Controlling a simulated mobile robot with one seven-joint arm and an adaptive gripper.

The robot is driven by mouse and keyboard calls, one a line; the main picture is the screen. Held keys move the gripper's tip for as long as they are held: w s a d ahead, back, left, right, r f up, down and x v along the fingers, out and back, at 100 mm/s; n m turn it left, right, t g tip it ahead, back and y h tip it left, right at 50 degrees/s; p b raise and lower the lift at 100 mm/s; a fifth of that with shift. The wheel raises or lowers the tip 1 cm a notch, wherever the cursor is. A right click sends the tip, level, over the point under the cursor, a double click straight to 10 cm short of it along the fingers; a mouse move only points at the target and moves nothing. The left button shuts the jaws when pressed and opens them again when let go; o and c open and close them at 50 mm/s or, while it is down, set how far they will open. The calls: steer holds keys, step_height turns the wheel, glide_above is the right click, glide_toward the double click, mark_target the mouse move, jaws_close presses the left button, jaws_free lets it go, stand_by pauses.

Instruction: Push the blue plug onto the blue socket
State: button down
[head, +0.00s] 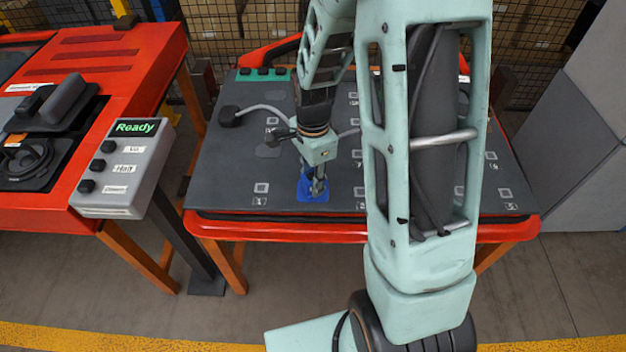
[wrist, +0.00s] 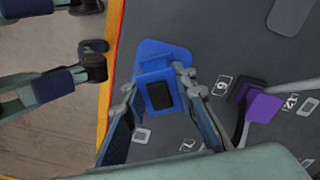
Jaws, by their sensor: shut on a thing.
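In the head view my gripper (head: 318,187) points down at the near part of the dark board. In the wrist view its two fingers (wrist: 163,97) close on opposite sides of a blue plug (wrist: 158,78) with a black patch. A flat blue piece, which looks like the blue socket (wrist: 155,48), shows just beyond the plug. In the head view this blue piece (head: 305,194) lies on the board under my gripper. The plug is over or against it; I cannot tell whether it is seated. My gripper hides much of the plug in the head view.
A purple plug (wrist: 264,106) with a grey cable stands close by in the wrist view. The dark board (head: 225,175) has numbered squares and a red edge. A grey box (head: 124,165) reading "Ready" stands at left beside a red bench (head: 40,212).

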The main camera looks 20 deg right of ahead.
steer(key=c, duration=1.5)
jaws_free()
steer(key=shift+r, duration=0.1)
step_height(320, 180, up, 12)
steer(key=shift+f, duration=0.1)
